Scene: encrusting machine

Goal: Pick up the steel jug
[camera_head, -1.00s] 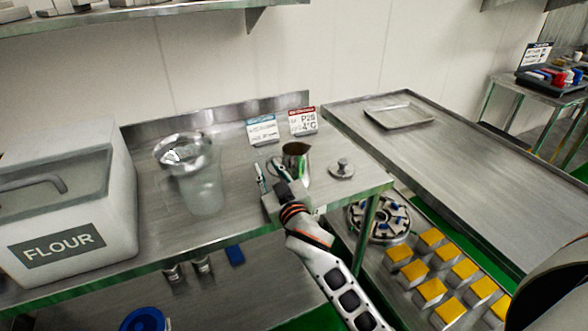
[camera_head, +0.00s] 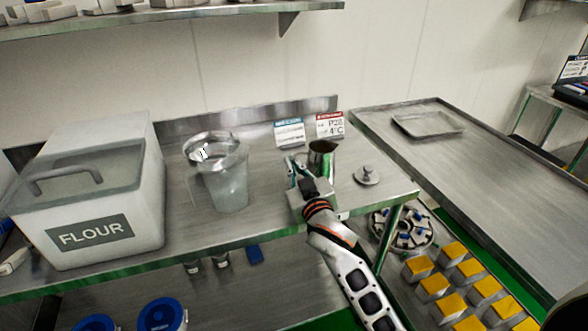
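The steel jug (camera_head: 322,160) stands upright near the right end of the steel table, its dark mouth facing up. My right gripper (camera_head: 297,169) is just left of and in front of the jug, with its fingers spread at about jug height. It looks open and empty. Part of the jug's lower body is hidden behind the gripper, and I cannot tell whether a finger touches it. My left gripper is not in view.
A steel lid (camera_head: 367,175) lies right of the jug. Two signs (camera_head: 329,126) stand behind it. A clear container (camera_head: 226,185) and a flour bin (camera_head: 92,205) stand to the left. A steel bench (camera_head: 480,185) with a tray (camera_head: 428,122) is at right.

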